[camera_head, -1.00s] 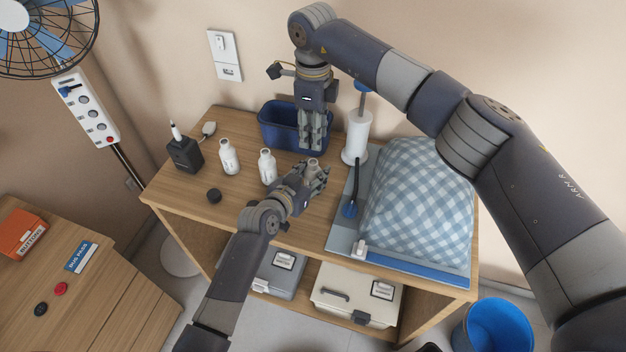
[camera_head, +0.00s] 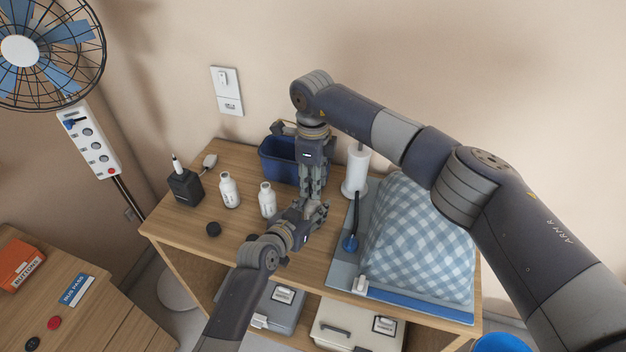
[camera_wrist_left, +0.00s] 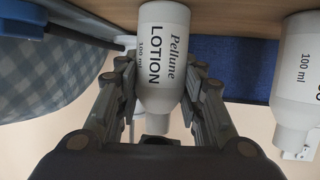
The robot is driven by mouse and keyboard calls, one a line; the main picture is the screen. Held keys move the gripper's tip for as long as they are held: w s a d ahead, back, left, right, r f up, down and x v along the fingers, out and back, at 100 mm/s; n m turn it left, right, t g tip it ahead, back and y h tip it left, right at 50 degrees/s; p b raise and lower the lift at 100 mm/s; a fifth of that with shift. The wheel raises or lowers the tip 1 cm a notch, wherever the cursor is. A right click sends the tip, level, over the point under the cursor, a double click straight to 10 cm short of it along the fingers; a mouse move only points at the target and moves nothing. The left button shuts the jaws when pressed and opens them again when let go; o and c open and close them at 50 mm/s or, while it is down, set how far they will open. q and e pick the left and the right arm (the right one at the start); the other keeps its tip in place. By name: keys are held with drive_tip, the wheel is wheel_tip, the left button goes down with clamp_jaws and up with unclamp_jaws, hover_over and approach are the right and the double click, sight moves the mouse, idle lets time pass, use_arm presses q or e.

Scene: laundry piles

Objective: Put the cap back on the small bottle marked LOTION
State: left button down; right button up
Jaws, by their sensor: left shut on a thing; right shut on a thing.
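The small white LOTION bottle (camera_wrist_left: 164,55) is between the fingers of my left gripper (camera_wrist_left: 160,100), its label facing the left wrist camera. That view is upside down, so the neck points down in the picture. A dark piece (camera_wrist_left: 157,123), perhaps the cap, shows at the neck; whether it is seated is unclear. In the head view my left gripper (camera_head: 314,212) is shut around the bottle, which is mostly hidden. My right gripper (camera_head: 312,197) points down directly above it, shut; what it holds is hidden by the fingers.
Two white bottles (camera_head: 229,190) (camera_head: 267,199) stand left of my grippers. A blue bin (camera_head: 277,160), a white roll (camera_head: 355,172) and a checked cushion-like bundle (camera_head: 420,235) stand close by.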

sight(313, 210)
drive_tip(key=shift+f, duration=0.1)
drive_tip(key=shift+f, duration=0.8)
drive_tip(key=shift+f, duration=0.6)
